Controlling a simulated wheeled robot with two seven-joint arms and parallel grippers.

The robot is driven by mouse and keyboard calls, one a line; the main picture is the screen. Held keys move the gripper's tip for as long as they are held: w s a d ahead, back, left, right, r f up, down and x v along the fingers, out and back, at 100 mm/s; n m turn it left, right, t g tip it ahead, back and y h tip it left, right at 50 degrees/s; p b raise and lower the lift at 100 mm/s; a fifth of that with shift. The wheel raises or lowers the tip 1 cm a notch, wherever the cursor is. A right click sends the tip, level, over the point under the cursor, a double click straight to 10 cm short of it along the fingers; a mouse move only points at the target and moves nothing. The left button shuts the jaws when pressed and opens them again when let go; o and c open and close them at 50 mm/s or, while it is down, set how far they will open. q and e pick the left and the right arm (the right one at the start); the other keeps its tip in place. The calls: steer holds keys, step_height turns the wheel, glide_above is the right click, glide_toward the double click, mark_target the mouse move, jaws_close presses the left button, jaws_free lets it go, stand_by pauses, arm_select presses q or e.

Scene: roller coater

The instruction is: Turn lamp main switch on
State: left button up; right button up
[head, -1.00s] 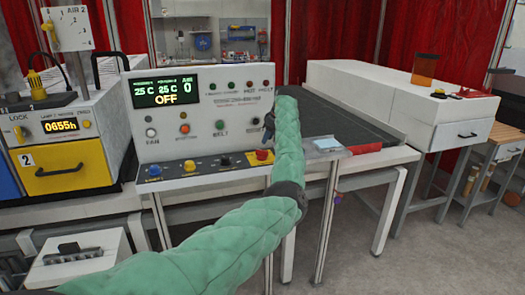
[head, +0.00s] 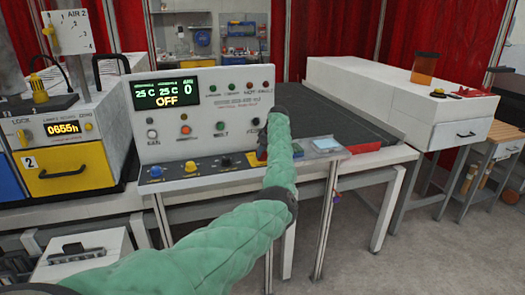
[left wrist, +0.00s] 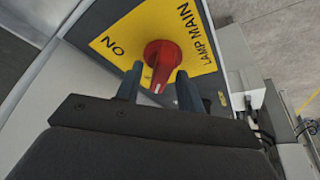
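The lamp main switch is a red rotary knob (left wrist: 162,60) on a yellow plate (left wrist: 112,43) marked ON and LAMP MAIN, seen in the left wrist view. My left gripper (left wrist: 160,72) has its two dark fingers apart, one on each side of the knob's lower part. I cannot tell whether either finger touches it. In the head view my left gripper (head: 263,152) is at the right end of the control panel (head: 205,125) and hides the switch. The panel display (head: 167,92) reads OFF. My right gripper is not in view.
Blue, yellow and black knobs (head: 190,166) line the panel's lower strip, left of my gripper. A dark conveyor bed (head: 340,125) lies behind. A lamp unit with a yellow drawer (head: 70,168) stands at left.

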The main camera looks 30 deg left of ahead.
arm_select(q)
jaws_close()
